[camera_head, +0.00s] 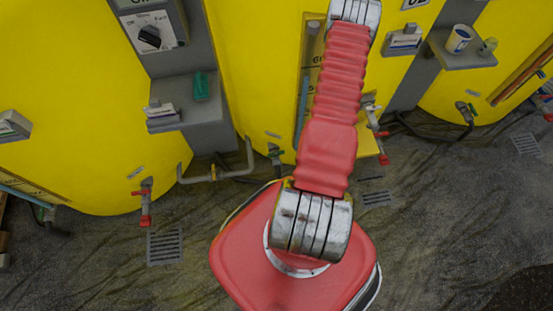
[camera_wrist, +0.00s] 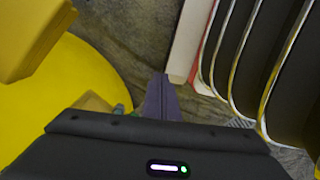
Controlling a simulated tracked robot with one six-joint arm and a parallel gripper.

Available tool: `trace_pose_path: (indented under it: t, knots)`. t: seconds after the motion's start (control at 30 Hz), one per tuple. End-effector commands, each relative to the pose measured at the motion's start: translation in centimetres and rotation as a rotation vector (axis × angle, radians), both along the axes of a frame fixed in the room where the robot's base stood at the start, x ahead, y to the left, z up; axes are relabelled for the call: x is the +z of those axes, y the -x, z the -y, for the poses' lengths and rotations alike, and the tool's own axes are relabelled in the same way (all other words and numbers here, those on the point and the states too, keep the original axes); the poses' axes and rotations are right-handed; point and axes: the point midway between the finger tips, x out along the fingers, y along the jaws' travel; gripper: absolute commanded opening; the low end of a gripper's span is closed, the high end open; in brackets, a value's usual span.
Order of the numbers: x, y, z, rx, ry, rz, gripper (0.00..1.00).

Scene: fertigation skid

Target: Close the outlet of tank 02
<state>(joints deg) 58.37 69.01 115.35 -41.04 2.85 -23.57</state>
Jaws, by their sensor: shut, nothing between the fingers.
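The middle yellow tank (camera_head: 245,60) stands behind my arm in the head view, with a plate partly reading "02" (camera_head: 414,3) cut by the top edge. A valve with a dark green handle (camera_head: 276,153) sits low at its left, and a valve with red handles (camera_head: 381,137) low at its right. I cannot tell from the markings which is the outlet. My gripper is outside the head view. In the wrist view its purple fingers (camera_wrist: 161,92) are shut and empty, beside a yellow curved surface (camera_wrist: 75,75). A small green part (camera_wrist: 119,109) shows left of the fingers, partly hidden.
A grey post holds a dial (camera_head: 149,37) and a shelf (camera_head: 185,118). Grey pipe (camera_head: 215,174) runs low between tanks. Another red-handled valve (camera_head: 145,205) is on the left tank. A right shelf (camera_head: 460,55) holds a cup (camera_head: 459,39). Floor grates (camera_head: 165,246) lie in front.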

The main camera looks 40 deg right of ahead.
Motion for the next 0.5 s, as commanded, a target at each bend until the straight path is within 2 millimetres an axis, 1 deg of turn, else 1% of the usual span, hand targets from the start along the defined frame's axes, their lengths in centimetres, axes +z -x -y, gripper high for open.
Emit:
trace_pose_path:
  t: [0.03, 0.17, 0.27, 0.37, 0.4, 0.47, 0.5]
  knots:
    - [-1.6, 0.5, -0.6, 0.019, -0.015, 0.017, 0.00]
    - [-5.1, 0.9, -1.5, 0.095, -0.030, 0.083, 0.00]
    - [-7.7, 0.8, -2.6, 0.166, -0.041, 0.151, 0.00]
    - [-10.0, 0.3, -3.6, 0.246, -0.044, 0.231, 0.00]
    - [-10.9, -0.1, -4.0, 0.284, -0.041, 0.269, 0.00]
    - [-12.0, -0.8, -4.6, 0.343, -0.033, 0.332, 0.00]
    - [-12.7, -1.5, -4.9, 0.392, -0.022, 0.381, 0.00]
